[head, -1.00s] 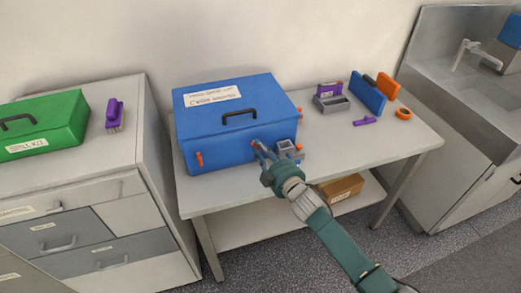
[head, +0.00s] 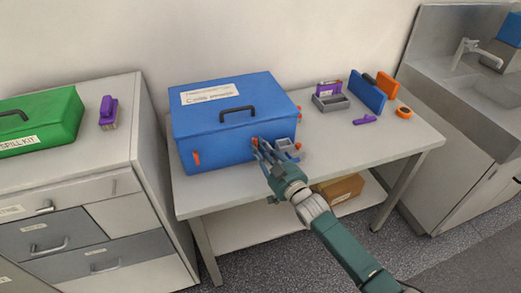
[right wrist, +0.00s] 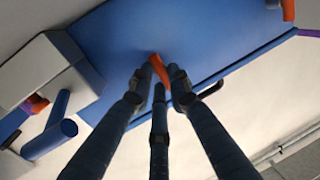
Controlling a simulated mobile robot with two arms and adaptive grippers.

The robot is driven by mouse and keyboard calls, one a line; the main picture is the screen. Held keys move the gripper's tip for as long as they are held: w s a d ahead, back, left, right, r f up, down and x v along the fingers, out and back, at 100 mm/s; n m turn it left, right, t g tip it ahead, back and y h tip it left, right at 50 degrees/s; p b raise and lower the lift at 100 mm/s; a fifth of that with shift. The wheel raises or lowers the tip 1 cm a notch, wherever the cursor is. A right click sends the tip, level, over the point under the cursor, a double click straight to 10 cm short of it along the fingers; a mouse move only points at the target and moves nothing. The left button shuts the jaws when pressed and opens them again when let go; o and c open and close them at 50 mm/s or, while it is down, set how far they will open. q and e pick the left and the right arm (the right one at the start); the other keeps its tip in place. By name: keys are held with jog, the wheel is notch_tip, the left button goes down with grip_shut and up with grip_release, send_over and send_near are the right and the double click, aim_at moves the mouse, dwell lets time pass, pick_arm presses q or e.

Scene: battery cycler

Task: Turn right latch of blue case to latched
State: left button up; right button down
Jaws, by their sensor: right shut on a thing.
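The blue case (head: 225,148) stands closed on the table, its black handle (head: 237,114) on the lid. The left orange latch (head: 196,158) hangs upright on its front and also shows in the right wrist view (right wrist: 288,10). The right orange latch (head: 255,141) is at the front's right end, partly hidden by fingers. In the right wrist view the latch (right wrist: 158,64) is between the fingertips, looking slanted; its exact angle is hard to tell. My right gripper (head: 262,148) is shut on it. My left gripper is out of view.
A small grey holder (head: 285,146) stands close to the right of my fingers. A grey tray (head: 330,102), blue panel (head: 367,92) and orange tape roll (head: 403,112) are farther right. A green case (head: 40,125) sits on the left cabinet. The table's front right is clear.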

jog(key=shift+f, duration=0.1)
dwell(0.4)
jog(key=c, duration=1.6)
grip_release()
jog(key=shift+c, duration=0.2)
jog(key=v, duration=1.2)
jog(key=s+d+f+m+g+h, duration=0.15)
jog(key=s+d+f, duration=0.25)
jog(key=f, duration=0.7)
jog(key=s+d+f+g+h, duration=0.3)
jog(key=s+d+f, duration=0.1)
jog(key=f, duration=0.7)
jog(key=s+d+f+m+g+h, duration=0.1)
jog(key=s+d+f+g+h, duration=0.2)
jog(key=f, duration=0.8)
jog(key=s+d+f+g, duration=0.2)
jog(key=s+d+f, duration=0.2)
jog(key=s+f, duration=1)
jog(key=s+d+f+g, duration=0.1)
jog(key=s+f+g, duration=0.1)
jog(key=s, duration=1.1)
jog(key=s+d+f+g+h, duration=0.1)
jog(key=s+f+g, duration=0.2)
jog(key=s, duration=1.1)
jog(key=shift+f+m, duration=0.45)
jog(key=shift+f, duration=0.4)
